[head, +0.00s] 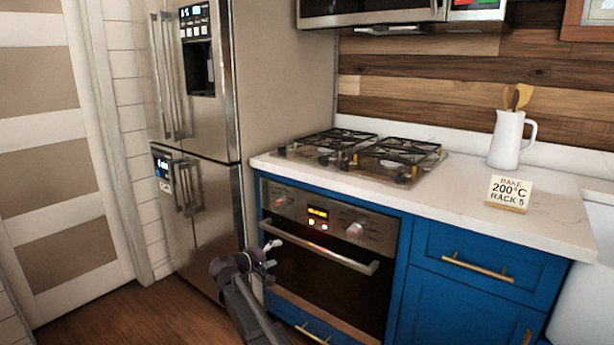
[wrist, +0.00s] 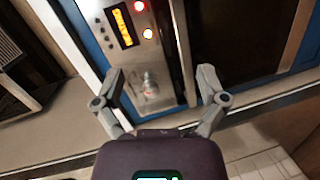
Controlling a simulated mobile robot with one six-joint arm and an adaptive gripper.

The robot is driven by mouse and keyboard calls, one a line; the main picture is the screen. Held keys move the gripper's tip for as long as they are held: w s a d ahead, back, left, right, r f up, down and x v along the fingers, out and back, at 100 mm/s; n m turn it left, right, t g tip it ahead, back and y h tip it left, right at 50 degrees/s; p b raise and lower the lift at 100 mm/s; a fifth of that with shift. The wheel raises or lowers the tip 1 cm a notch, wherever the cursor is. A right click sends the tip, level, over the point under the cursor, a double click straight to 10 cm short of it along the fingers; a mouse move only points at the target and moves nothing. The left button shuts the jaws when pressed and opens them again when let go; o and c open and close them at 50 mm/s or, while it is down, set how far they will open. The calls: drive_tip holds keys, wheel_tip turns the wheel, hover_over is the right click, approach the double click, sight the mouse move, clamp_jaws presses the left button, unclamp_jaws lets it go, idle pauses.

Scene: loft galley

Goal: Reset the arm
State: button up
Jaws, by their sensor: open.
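My gripper (head: 270,254) is in front of the left part of the oven (head: 325,290) in the head view, below the control panel. In the wrist view my gripper (wrist: 162,72) has its two fingers spread apart with nothing between the tips. The left oven knob (wrist: 150,85) shows beyond the fingers, and no contact with it can be seen. The left oven knob (head: 281,203) and the right knob (head: 355,229) flank a lit orange display (head: 318,213). The oven door is shut.
A bar handle (head: 320,252) runs across the oven door close to my gripper. A steel fridge (head: 195,150) stands to the left. The counter above holds a gas hob (head: 360,157), a white jug (head: 507,140) and a "BAKE 200°C RACK 5" card (head: 508,193). Wooden floor (head: 140,315) is clear at lower left.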

drive_tip(key=s+d+f+m+g+y, duration=0.2)
drive_tip(key=s+d+f+g, duration=0.25)
drive_tip(key=s+d, duration=0.4)
drive_tip(key=s+d+f+m+g+y, duration=0.25)
drive_tip(key=s+d+f, duration=0.3)
drive_tip(key=d, duration=0.65)
drive_tip(key=s+d+f+m+g+y, duration=0.1)
drive_tip(key=s+d+f+g+y, duration=0.15)
drive_tip(key=s, duration=0.55)
drive_tip(key=s+d+f+m+g+y, duration=0.2)
drive_tip(key=s+d+y, duration=0.2)
drive_tip(key=s, duration=0.4)
wheel_tip(320, 180, up, 33)
drive_tip(key=p, duration=3.3)
drive_tip(key=shift+a+p, duration=0.15)
drive_tip(key=shift+p, duration=0.15)
